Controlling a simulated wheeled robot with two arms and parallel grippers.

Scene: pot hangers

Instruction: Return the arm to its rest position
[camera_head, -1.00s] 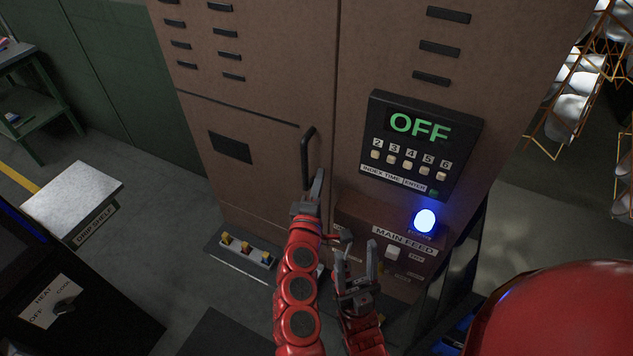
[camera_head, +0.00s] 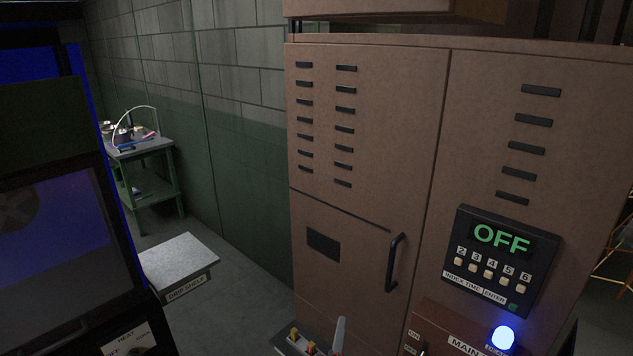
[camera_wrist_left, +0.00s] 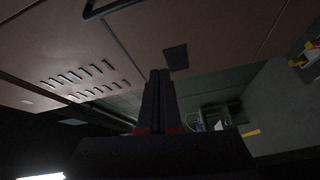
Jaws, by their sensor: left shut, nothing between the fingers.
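My left gripper (camera_head: 340,324) shows only as a grey fingertip and a bit of red at the bottom edge of the head view, in front of the brown cabinet (camera_head: 365,235). In the left wrist view its two dark fingers (camera_wrist_left: 159,76) lie together, shut with nothing between them. The rest of the left arm is out of the head view. My right gripper is not in view.
The cabinet has a black door handle (camera_head: 395,262), a control panel reading OFF (camera_head: 501,260) and a lit blue lamp (camera_head: 503,338). Yellow-topped switches (camera_head: 301,342) sit low beside the fingertip. A drip shelf (camera_head: 180,258) and a dark machine (camera_head: 60,210) stand left.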

